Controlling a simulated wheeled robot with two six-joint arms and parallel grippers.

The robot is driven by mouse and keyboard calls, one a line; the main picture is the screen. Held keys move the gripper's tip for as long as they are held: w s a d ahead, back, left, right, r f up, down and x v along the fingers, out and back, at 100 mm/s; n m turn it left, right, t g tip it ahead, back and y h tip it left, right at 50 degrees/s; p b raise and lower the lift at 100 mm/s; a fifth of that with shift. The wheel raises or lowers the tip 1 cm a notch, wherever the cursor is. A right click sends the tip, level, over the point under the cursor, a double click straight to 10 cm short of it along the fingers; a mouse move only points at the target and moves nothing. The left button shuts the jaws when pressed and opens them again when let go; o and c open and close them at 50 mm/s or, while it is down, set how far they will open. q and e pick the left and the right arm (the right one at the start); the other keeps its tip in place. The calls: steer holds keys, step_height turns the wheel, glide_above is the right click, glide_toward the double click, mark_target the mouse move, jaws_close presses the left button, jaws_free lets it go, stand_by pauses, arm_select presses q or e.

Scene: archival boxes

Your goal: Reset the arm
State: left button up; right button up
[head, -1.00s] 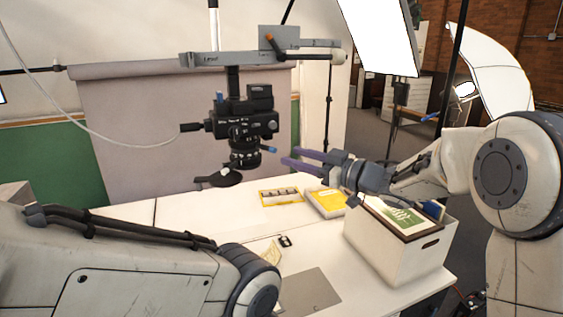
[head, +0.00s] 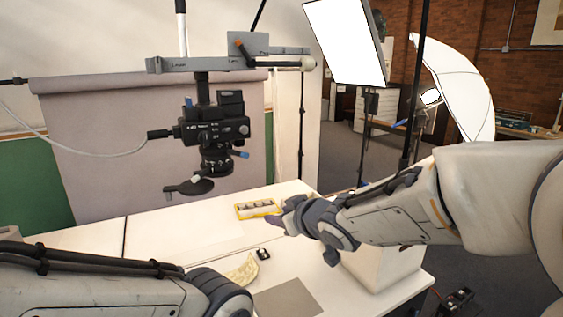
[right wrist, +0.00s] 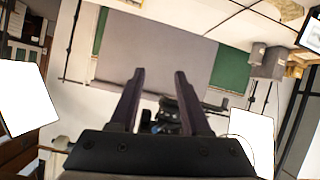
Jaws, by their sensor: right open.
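My right arm reaches in from the right in the head view. Its gripper (head: 288,212) is over the table near the yellow-edged strip holder (head: 258,209); its fingers are hard to make out there. In the right wrist view the two purple-grey fingers of the right gripper (right wrist: 158,85) stand apart, with nothing held between them. Beyond them are the grey backdrop and, low between the fingers, a dark device. My left arm crosses the lower left of the head view, and its gripper is out of frame.
A black camera (head: 213,135) hangs from a stand over the white table (head: 180,225). A grey sheet (head: 288,298) lies near the front. Studio lights (head: 345,45) stand behind on the right.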

steer(key=s+d+f+g+h, duration=0.1)
steer(key=s+f+g, duration=0.2)
steer(key=s, duration=0.7)
steer(key=s+d+f+g+h+b, duration=0.1)
steer(key=s+d+f+g+h, duration=0.1)
steer(key=s+f+g, duration=0.2)
steer(key=s+d+f+g+h+b, duration=0.1)
steer(key=s+f+g, duration=0.3)
steer(key=s+f, duration=0.5)
steer(key=s+d, duration=0.1)
steer(key=s, duration=0.8)
steer(key=shift+h, duration=0.4)
